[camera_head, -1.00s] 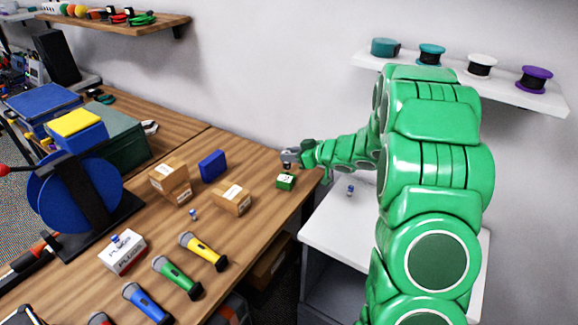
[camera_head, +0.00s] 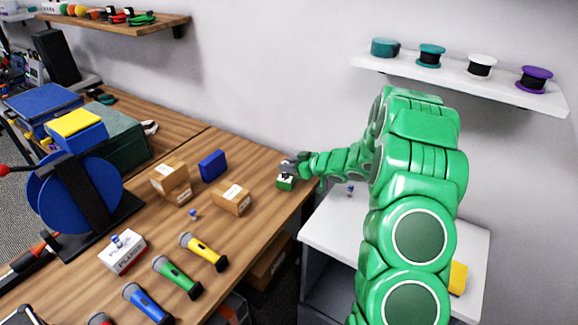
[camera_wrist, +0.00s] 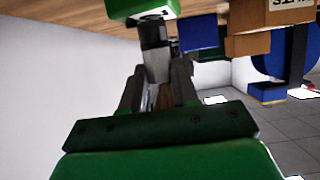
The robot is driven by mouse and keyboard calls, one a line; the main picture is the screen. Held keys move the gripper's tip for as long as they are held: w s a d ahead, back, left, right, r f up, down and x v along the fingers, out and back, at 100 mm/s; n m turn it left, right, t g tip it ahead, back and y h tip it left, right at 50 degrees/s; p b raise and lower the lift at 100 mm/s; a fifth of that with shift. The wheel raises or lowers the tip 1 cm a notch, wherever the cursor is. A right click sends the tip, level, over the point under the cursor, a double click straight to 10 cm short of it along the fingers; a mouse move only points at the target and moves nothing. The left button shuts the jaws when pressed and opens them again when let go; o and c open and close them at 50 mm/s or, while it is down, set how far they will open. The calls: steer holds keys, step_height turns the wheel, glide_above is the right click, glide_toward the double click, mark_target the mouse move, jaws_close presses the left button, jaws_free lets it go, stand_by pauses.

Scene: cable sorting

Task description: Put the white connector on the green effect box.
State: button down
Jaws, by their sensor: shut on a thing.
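The green effect box (camera_head: 285,184) is a small box near the right edge of the wooden table. In the wrist view the green box (camera_wrist: 146,8) is at the top, just beyond the fingers. My gripper (camera_head: 287,168) is directly over the green box in the head view. In the wrist view my gripper (camera_wrist: 158,85) is shut on a small connector (camera_wrist: 157,62) with a pale grey body and a dark part towards the box. Its white colour is hard to confirm. The connector's end is close to the box; I cannot tell whether they touch.
Cardboard boxes (camera_head: 232,198), a blue box (camera_head: 212,166) and a small blue-and-white connector (camera_head: 193,214) lie left of the green box. Microphones (camera_head: 204,251) and a white plugs box (camera_head: 122,252) are nearer the front. A white surface (camera_head: 340,232) lies right of the table.

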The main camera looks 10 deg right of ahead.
steer(key=shift+f, duration=0.3)
steer(key=c, duration=0.9)
jaws_free()
steer(key=shift+o, duration=0.2)
steer(key=shift+r, duration=0.15)
